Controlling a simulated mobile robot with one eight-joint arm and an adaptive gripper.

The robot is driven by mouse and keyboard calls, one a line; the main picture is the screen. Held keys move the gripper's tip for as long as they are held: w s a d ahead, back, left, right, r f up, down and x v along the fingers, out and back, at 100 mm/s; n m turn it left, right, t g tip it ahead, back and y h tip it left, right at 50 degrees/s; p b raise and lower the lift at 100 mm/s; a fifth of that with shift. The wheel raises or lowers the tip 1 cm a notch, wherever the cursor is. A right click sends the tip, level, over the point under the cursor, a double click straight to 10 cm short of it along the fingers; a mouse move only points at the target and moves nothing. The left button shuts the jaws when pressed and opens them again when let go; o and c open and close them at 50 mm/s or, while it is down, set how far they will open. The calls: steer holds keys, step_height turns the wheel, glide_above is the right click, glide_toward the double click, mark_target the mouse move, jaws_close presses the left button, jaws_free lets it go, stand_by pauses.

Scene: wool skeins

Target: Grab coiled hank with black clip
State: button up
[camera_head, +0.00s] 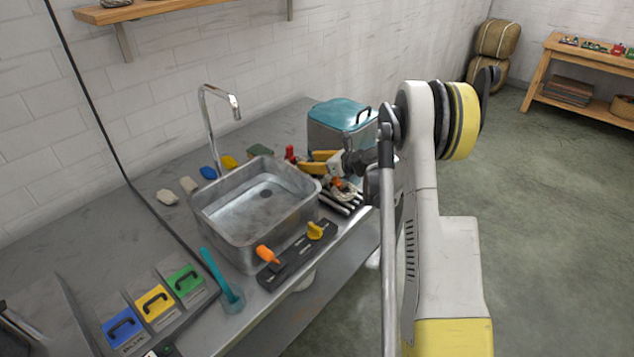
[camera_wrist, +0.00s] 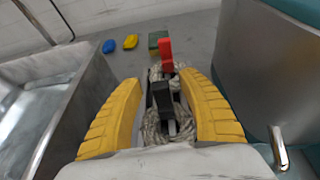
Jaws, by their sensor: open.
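A coiled hank (camera_wrist: 153,128) of pale, rope-like wool with a black clip (camera_wrist: 163,97) lies in the middle of the wrist view. My gripper (camera_wrist: 160,82) is open, with one yellow finger on each side of this hank. I cannot tell whether the fingers touch it. A second pale coil with a red clip (camera_wrist: 166,53) is just beyond it; the red clip also shows in the head view (camera_head: 290,152). In the head view my gripper (camera_head: 309,162) is low between the sink and the teal-lidded box, and hides the black-clipped hank there.
The metal sink (camera_head: 205,212) is left of my gripper, and the teal-lidded metal box (camera_head: 342,113) is close behind it. Another coil with an orange clip (camera_head: 336,183) lies on a dark rack nearer the counter's front edge. Blue (camera_wrist: 109,46) and yellow (camera_wrist: 131,41) pieces lie farther back.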

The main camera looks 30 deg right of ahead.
steer(key=shift+w+a+f, duration=0.15)
steer(key=shift+w, duration=0.1)
jaws_close()
